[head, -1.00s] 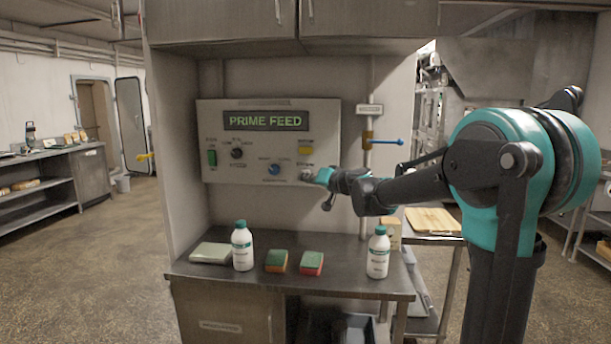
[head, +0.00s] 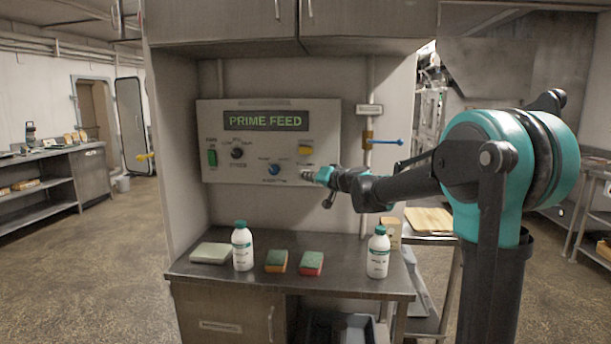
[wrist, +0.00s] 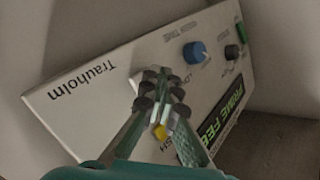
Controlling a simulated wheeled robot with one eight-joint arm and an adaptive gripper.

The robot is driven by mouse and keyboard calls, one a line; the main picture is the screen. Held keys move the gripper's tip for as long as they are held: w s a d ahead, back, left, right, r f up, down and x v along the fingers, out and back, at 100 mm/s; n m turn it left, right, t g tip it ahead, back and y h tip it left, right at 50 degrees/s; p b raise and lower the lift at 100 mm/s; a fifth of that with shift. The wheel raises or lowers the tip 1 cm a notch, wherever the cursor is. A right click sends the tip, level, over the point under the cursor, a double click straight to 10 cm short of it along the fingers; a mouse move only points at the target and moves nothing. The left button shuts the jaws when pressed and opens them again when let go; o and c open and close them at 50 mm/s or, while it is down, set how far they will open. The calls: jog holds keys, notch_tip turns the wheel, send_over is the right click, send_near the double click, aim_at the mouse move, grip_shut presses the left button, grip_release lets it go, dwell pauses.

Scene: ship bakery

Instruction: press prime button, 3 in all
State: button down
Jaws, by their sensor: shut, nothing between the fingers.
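The control panel (head: 222,140) is a pale box on the wall with a lit green "PRIME FEED" display (head: 265,121). It carries a green switch (head: 212,158), a black knob (head: 237,153), a blue knob (head: 274,169) and a yellow button (head: 306,150). My gripper (head: 320,174) is shut and empty in front of the panel's lower right corner. In the wrist view its fingers (wrist: 158,88) cover part of the panel (wrist: 98,80), between the blue knob (wrist: 195,52) and the yellow piece (wrist: 160,131). The small control behind the fingertips is mostly hidden; I cannot tell whether they touch it.
A blue-handled valve (head: 385,141) sits on a pipe right of the panel. Below, the counter (head: 215,278) holds two white bottles (head: 242,248) (head: 378,255), two sponges (head: 276,261) (head: 311,263) and a flat pale block (head: 210,253). Cabinets (head: 225,22) hang above.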

jog(key=shift+w, duration=0.2)
dwell(0.6)
jog(key=shift+w, duration=0.25)
jog(key=shift+w, duration=0.45)
dwell(0.8)
jog(key=shift+s, duration=0.9)
jog(key=shift+s+a, duration=0.1)
jog(key=shift+s, duration=2.4)
jog(key=shift+s, duration=0.1)
